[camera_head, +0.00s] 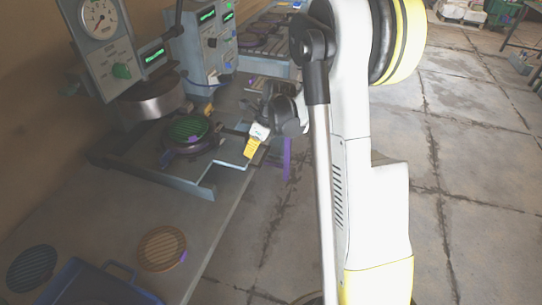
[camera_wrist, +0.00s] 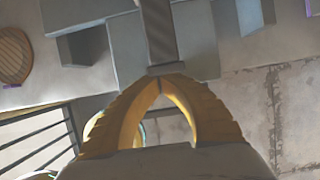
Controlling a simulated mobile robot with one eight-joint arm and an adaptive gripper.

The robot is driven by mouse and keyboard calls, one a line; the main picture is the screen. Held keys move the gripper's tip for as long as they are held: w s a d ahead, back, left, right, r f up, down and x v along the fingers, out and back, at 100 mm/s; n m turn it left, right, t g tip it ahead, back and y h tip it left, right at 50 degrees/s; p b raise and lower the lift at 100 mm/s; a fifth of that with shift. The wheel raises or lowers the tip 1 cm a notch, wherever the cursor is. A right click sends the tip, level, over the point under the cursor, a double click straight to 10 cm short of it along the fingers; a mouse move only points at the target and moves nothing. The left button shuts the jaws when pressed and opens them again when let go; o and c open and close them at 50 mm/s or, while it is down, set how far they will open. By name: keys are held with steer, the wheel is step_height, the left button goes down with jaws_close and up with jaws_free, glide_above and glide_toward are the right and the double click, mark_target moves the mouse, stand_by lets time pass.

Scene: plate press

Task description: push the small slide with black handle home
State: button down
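The press (camera_head: 150,98) stands at the upper left, with a round gauge and a thick grey cylinder. Below it a dark round holder (camera_head: 178,148) carries a green-topped ribbed disc (camera_head: 188,128). A dark handle (camera_head: 231,132) sticks out from it to the right, towards my gripper (camera_head: 251,147). In the wrist view the handle (camera_wrist: 160,32) is a dark bar with a wider end. My yellow fingers (camera_wrist: 164,82) arch together there, tips closed right at that end, seemingly touching it. No handle shows between the fingers. The far end of the slide is hidden in the wrist view.
A grey frame with a raised side bar (camera_head: 180,182) surrounds the slide. Brown (camera_head: 162,248) and dark (camera_head: 32,268) ribbed discs and a blue tray (camera_head: 95,284) lie at the near left. A control box (camera_head: 205,45) stands behind. Open floor lies right.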

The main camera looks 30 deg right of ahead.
mark_target(224, 148)
steer(key=w+a, duration=0.4)
steer(key=w, duration=0.1)
steer(key=w+a, duration=0.2)
steer(key=shift+w, duration=0.3)
steer(key=shift+d, duration=0.15)
